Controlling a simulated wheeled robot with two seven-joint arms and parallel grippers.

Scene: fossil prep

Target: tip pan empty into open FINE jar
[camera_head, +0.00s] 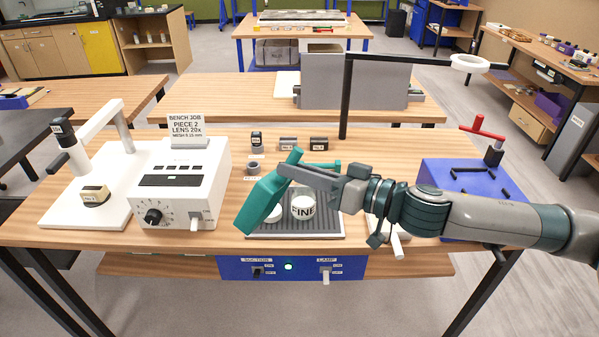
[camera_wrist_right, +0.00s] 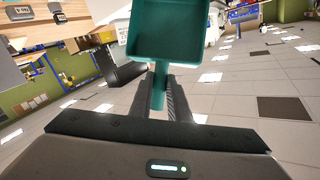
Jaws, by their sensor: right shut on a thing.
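The teal pan (camera_head: 262,205) is held in my right gripper (camera_head: 290,172), steeply tilted above the left part of a dark ribbed mat (camera_head: 330,222). In the right wrist view, the pan (camera_wrist_right: 168,35) shows its inside, which looks empty in the part that I see, and its handle sits between the fingers (camera_wrist_right: 160,95). The white jar marked FINE (camera_head: 302,208) stands on the mat, just right of the pan. A white round piece (camera_head: 273,215) lies partly hidden behind the pan's lower end. The jar's mouth is hard to make out. My left gripper is not in view.
A white control box (camera_head: 182,180) and a microscope stand (camera_head: 85,190) are on the left. A blue box (camera_head: 470,190) with a red-handled tool stands on the right. Small dark blocks (camera_head: 289,143) sit behind the mat. A black post (camera_head: 346,95) carries a ring lamp (camera_head: 470,62).

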